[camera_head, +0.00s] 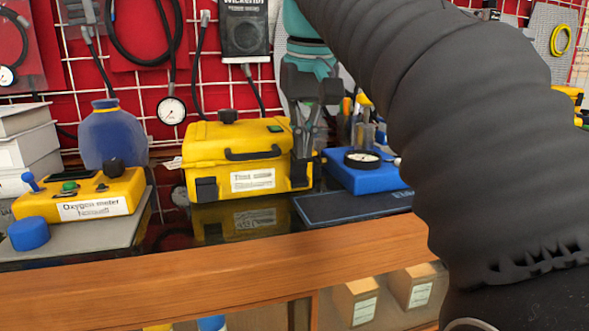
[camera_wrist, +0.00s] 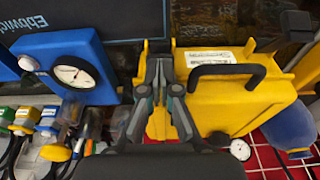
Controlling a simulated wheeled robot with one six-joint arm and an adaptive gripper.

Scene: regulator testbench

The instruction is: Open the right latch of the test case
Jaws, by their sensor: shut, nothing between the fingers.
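The test case (camera_head: 228,147) is a yellow box with a black carrying handle (camera_head: 252,153) and a white label on its front; its lid looks closed. It also shows in the wrist view (camera_wrist: 215,105). Its left latch (camera_head: 206,190) is a black block at the front left corner. The right latch is at the front right, mostly hidden behind my fingers; a dark part shows there. My gripper (camera_head: 303,155) is shut and empty, pointing down at the case's front right corner; in the wrist view, its fingertips (camera_wrist: 160,62) lie over that corner. I cannot tell whether they touch the latch.
A blue gauge box (camera_head: 365,175) stands close right of the case, a dark mat (camera_head: 350,206) in front of it. A yellow oxygen meter (camera_head: 85,195) and blue flask (camera_head: 112,138) stand left. Hoses and gauges hang on the red wall behind. The wooden bench edge (camera_head: 200,276) runs in front.

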